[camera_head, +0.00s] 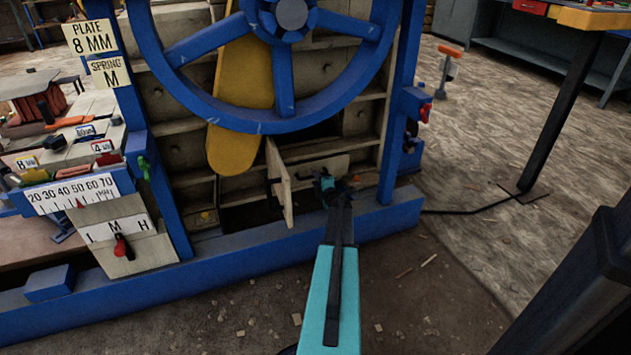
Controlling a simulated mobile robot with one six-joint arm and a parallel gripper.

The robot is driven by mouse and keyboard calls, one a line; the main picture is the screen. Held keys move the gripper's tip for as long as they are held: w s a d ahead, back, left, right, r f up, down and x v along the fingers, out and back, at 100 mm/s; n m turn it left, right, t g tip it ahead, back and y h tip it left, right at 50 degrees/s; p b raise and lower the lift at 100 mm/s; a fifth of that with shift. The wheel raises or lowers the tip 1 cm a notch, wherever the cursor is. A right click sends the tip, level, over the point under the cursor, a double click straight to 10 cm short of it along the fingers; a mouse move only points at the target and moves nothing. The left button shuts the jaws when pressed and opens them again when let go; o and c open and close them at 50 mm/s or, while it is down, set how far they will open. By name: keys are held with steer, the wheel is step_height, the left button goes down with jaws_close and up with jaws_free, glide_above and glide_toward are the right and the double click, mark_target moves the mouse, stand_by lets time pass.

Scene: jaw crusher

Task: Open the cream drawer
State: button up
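A cream panel (280,183) stands edge-on, angled outward, in the low opening of the blue crusher frame, with a small dark fitting on its left side. A cream board (308,168) lies behind it to the right; I cannot tell which of these belongs to the cream drawer. My turquoise and black arm reaches in from the bottom of the view. My gripper (327,184) is just right of the panel and in front of the board, small and dark. Its fingers are too unclear to show whether they are open or touch anything.
A blue flywheel (285,107) and a yellow lever (238,105) hang above the opening. The blue base beam (215,262) runs along the front. A panel with a red-handled L-M-H selector (122,247) stands left. A dark table leg (560,110) stands right; the floor between is mostly clear.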

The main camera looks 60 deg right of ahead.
steer(key=shift+x, duration=0.85)
jaws_close()
